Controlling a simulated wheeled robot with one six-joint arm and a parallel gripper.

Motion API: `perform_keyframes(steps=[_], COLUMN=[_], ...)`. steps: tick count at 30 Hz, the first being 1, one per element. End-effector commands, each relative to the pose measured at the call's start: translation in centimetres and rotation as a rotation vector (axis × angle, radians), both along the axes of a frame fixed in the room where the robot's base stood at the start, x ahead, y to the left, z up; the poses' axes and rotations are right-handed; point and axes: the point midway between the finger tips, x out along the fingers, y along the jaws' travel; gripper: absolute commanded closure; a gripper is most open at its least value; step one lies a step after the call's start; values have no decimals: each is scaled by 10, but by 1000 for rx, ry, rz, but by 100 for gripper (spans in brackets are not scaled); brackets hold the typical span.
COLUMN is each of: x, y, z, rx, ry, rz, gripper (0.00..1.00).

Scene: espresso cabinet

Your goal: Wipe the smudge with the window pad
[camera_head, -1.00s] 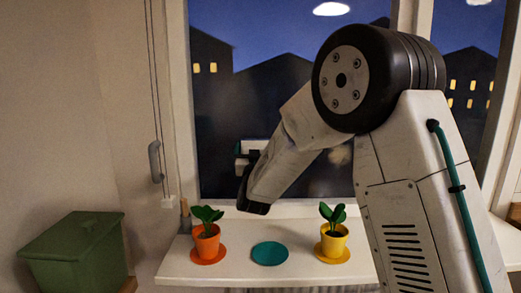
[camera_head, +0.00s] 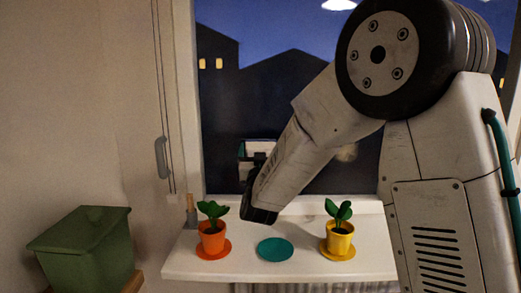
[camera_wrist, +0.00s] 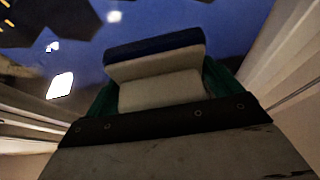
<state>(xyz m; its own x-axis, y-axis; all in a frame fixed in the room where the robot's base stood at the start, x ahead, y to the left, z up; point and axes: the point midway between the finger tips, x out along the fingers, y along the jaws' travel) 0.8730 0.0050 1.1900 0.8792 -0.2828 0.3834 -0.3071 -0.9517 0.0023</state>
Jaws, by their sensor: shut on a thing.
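My gripper (camera_head: 256,155) is shut on the window pad (camera_head: 260,146) and holds it up at the dark window pane, above the sill. In the wrist view the pad (camera_wrist: 160,88) is a pale block with a dark blue strip along its far side, between my teal fingers. I cannot tell whether the pad touches the glass. The smudge (camera_head: 346,153) is a pale brownish blur on the pane, to the right of the pad and just past my forearm, which may hide part of it.
On the white sill (camera_head: 200,268) stand an orange pot (camera_head: 212,238) and a yellow pot (camera_head: 339,240), each with a plant. An empty teal saucer (camera_head: 275,250) lies between them. A green lidded bin (camera_head: 88,255) stands at the left.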

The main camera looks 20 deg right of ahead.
Motion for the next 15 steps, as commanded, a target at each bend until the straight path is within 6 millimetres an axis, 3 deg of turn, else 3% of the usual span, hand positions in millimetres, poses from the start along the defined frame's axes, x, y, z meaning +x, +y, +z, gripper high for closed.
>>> perform_keyframes(steps=[8, 15], x=[-1, -18], y=[1, 7], z=[0, 1], rx=[-1, -1], ry=[-1, -2], rz=[1, 3], gripper=[31, 31])
